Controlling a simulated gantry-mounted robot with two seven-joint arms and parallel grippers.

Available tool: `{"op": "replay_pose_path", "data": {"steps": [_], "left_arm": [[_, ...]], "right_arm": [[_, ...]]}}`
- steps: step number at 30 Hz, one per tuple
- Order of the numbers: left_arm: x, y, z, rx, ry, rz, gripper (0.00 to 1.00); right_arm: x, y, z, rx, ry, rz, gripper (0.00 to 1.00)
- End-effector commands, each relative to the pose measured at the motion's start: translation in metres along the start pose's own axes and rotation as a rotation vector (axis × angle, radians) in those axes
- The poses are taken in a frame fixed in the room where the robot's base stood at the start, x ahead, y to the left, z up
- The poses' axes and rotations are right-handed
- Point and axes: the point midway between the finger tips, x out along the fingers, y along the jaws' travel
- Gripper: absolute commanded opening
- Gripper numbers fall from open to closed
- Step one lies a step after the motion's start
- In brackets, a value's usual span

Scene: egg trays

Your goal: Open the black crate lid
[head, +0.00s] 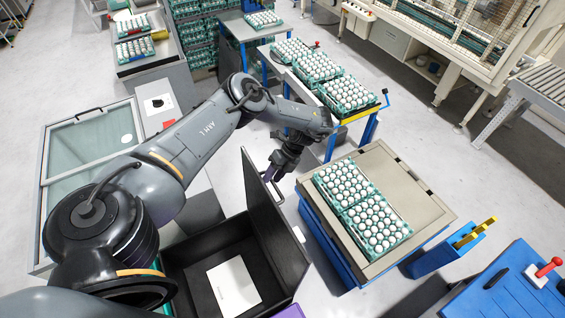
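The black crate (186,262) stands at the bottom centre of the head view. Its black lid (272,225) stands up steeply along the crate's right side, so the inside is exposed. A white sheet or flat box (234,286) lies inside on the crate's floor. My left gripper (274,178) points down at the lid's upper edge, close to a small handle (278,193) there. The fingers are small and dark, and I cannot tell whether they hold the handle. My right gripper is not in view.
A blue-sided stand with a beige top (420,207) carries two green egg trays (362,207) just right of the lid. A glass-topped case (88,140) is at left behind my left arm. A blue bin (440,255) stands at right. Grey floor separates the stands.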

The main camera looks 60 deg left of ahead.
Motion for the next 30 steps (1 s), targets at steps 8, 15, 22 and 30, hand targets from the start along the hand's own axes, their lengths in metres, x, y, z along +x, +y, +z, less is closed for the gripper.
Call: {"op": "replay_pose_path", "data": {"steps": [8,15,22,30], "left_arm": [[-0.049,-0.001,-0.001,0.002,-0.003,-0.003,0.4],[-0.073,-0.001,0.0,0.0,-0.002,-0.001,0.4],[-0.079,0.0,0.0,-0.001,0.0,0.0,0.4],[-0.079,0.0,0.0,0.0,0.0,0.0,0.29]], "right_arm": [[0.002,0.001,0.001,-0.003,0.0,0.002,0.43],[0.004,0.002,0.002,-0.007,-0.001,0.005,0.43],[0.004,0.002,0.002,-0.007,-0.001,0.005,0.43],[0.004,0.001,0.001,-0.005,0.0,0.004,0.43]]}}
